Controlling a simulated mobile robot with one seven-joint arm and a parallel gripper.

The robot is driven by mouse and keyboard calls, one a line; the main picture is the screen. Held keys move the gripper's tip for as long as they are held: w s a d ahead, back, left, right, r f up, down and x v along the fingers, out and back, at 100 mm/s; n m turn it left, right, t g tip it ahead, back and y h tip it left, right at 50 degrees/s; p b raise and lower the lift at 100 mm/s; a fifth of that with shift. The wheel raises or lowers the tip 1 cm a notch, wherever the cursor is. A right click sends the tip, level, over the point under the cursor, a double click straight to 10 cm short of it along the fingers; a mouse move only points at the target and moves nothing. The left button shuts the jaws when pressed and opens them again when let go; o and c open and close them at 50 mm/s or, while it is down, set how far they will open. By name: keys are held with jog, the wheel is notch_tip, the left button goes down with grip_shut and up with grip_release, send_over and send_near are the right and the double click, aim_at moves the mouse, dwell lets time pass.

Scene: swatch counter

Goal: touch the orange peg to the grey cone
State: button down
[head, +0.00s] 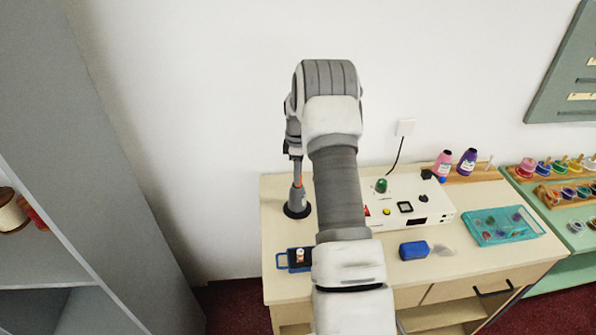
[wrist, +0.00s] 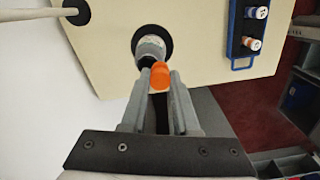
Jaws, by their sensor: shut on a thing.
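My gripper (wrist: 160,88) is shut on the orange peg (wrist: 160,74), which sticks out past the fingertips in the wrist view. The grey cone (wrist: 148,50) stands on a round black base just beyond the peg, and the peg overlaps its edge in this view. In the head view my gripper (head: 296,172) points down over the grey cone (head: 297,198), with a small bit of the orange peg (head: 298,184) showing at the cone's upper part. I cannot tell whether peg and cone touch or a small gap is left.
A blue tray (wrist: 240,66) with small spools lies near the cone. A pale rod on a black disc (wrist: 76,12) stands on the other side. In the head view a white box (head: 430,208), a blue block (head: 413,250) and a teal tray (head: 535,231) are to the right.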

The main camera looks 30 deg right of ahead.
jog(key=shift+f, duration=0.5)
jog(key=shift+f+b, duration=0.4)
jog(key=shift+b, duration=0.05)
dwell(0.4)
jog(key=shift+s+f, duration=0.1)
jog(key=shift+f, duration=0.1)
dwell(1.3)
jog(key=shift+r+p, duration=0.95)
jog(key=shift+r, duration=1.7)
